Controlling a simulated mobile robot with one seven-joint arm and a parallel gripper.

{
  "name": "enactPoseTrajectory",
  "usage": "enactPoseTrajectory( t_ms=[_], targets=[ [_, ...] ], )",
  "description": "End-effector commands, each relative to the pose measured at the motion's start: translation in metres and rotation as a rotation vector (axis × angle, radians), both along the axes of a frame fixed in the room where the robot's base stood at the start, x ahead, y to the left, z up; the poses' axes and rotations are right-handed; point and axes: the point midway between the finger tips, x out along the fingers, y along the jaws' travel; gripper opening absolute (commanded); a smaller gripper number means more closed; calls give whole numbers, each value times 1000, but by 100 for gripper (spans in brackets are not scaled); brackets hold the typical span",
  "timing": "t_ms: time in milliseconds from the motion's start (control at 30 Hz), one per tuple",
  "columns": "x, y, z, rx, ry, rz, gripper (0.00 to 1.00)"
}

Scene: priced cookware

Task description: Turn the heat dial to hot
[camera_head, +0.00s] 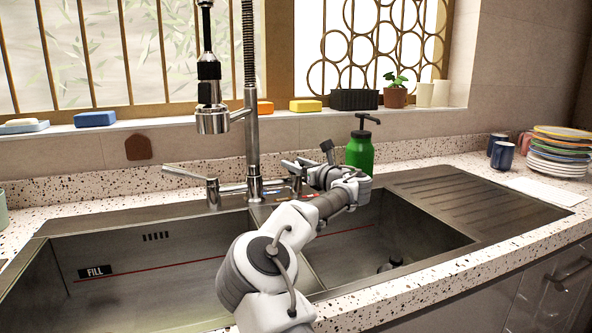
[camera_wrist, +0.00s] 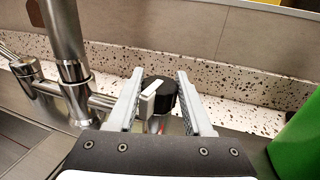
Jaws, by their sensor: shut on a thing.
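The heat dial (camera_wrist: 163,92) is a round black knob with a pale grey pointer bar, seen in the wrist view beside the tap's metal pipework. My gripper (camera_wrist: 160,73) has one finger on each side of it and is shut on the dial; the pointer lies close to the left finger. In the wrist view the pointer slants up to the right. In the head view my gripper (camera_head: 294,165) is at the back rim of the sink, right of the tap (camera_head: 252,120). There the dial is hidden by my gripper, and small red and blue marks show beside it.
A green pump bottle (camera_head: 360,153) stands close to the right of my gripper. A double sink (camera_head: 130,262) lies below, its left basin marked FILL. A tap lever (camera_head: 190,175) sticks out on the left. Plates (camera_head: 560,150) and mugs stand at the far right.

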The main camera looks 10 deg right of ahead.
Motion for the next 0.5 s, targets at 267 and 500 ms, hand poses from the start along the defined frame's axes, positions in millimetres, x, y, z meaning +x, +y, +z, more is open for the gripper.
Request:
enactPoseTrajectory(
  t_ms=[267,500],
  targets=[
    [1,-4,3,-2,-3,239,0],
    [1,-3,3,-2,-2,378,1]
  ],
)
